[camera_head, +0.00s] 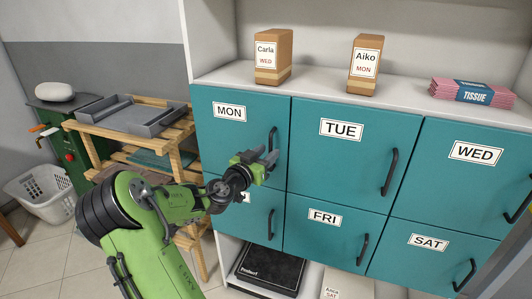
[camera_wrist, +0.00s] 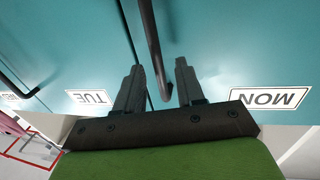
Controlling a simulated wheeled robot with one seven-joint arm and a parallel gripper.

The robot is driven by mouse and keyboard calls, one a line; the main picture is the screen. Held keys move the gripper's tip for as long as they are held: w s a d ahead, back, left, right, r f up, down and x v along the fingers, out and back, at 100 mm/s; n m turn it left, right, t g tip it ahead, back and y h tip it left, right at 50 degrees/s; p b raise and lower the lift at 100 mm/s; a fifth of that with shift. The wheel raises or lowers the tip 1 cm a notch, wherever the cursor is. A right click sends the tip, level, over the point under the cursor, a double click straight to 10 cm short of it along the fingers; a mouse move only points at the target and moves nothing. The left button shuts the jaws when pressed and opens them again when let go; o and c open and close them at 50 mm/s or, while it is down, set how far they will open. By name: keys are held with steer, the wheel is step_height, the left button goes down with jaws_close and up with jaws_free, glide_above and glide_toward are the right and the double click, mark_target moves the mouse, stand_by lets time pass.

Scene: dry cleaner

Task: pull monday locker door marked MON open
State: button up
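The teal locker door marked MON (camera_head: 229,127) is at the upper left of the locker block and looks shut. Its dark vertical bar handle (camera_head: 272,140) is on the door's right side. My gripper (camera_head: 269,157) is at the handle's lower part, with its fingers apart. In the wrist view, upside down, the handle (camera_wrist: 155,50) comes down between the two fingertips of my gripper (camera_wrist: 160,75). I cannot tell whether either finger touches the bar. The MON label (camera_wrist: 270,99) shows at the right there.
Doors marked TUE (camera_head: 340,150), WED (camera_head: 465,165), FRI (camera_head: 325,230) and SAT (camera_head: 420,255) surround it, with similar handles. Paper bags (camera_head: 272,58) and a tissue pack (camera_head: 472,93) stand on the shelf above. A wooden rack (camera_head: 150,135) with grey trays is close at left.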

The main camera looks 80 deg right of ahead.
steer(key=shift+d, duration=0.15)
jaws_close()
stand_by(0.4)
